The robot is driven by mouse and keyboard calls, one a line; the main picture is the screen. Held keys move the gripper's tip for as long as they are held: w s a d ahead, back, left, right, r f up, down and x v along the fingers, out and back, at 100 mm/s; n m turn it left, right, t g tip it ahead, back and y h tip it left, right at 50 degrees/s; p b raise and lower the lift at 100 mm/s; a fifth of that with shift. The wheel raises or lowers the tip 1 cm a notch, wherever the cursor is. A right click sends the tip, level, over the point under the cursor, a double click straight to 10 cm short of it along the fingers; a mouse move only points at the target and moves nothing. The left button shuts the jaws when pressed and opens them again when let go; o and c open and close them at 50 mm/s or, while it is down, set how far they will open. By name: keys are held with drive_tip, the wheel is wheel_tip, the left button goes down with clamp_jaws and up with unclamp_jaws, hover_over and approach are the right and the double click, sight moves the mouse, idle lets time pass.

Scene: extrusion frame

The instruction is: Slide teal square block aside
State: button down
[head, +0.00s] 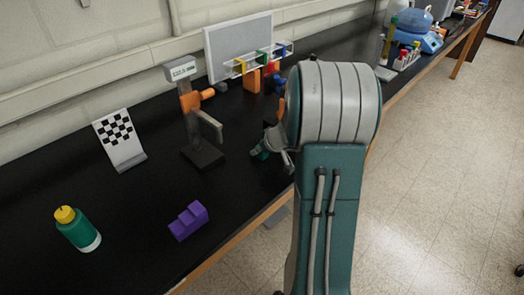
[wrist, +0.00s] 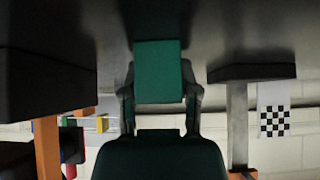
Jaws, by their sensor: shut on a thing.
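The teal square block (wrist: 158,72) is in the middle of the wrist view, between the two fingers of my gripper (wrist: 160,92). My gripper is shut on it. In the head view the teal block (head: 259,153) shows only as a small piece beside my gripper (head: 270,152), close to the black bench top. My arm hides much of the gripper and block there. I cannot tell whether the block touches the bench.
A stand with an orange clamp (head: 196,100) is left of my gripper. A rack with coloured blocks (head: 258,60) is behind. A checkered board (head: 119,138), green bottle (head: 77,229) and purple stepped block (head: 189,220) stand left. Bare bench (head: 130,215) lies between them.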

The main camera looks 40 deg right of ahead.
drive_tip(key=shift+a+f, duration=0.1)
drive_tip(key=shift+c, duration=1.3)
unclamp_jaws()
drive_tip(key=shift+s+d+r, duration=0.15)
drive_tip(key=shift+d+r, duration=0.05)
drive_tip(key=shift+r, duration=0.1)
drive_tip(key=a+v, duration=0.1)
drive_tip(key=v, duration=1)
drive_tip(key=shift+d, duration=0.45)
drive_tip(key=shift+s, duration=0.1)
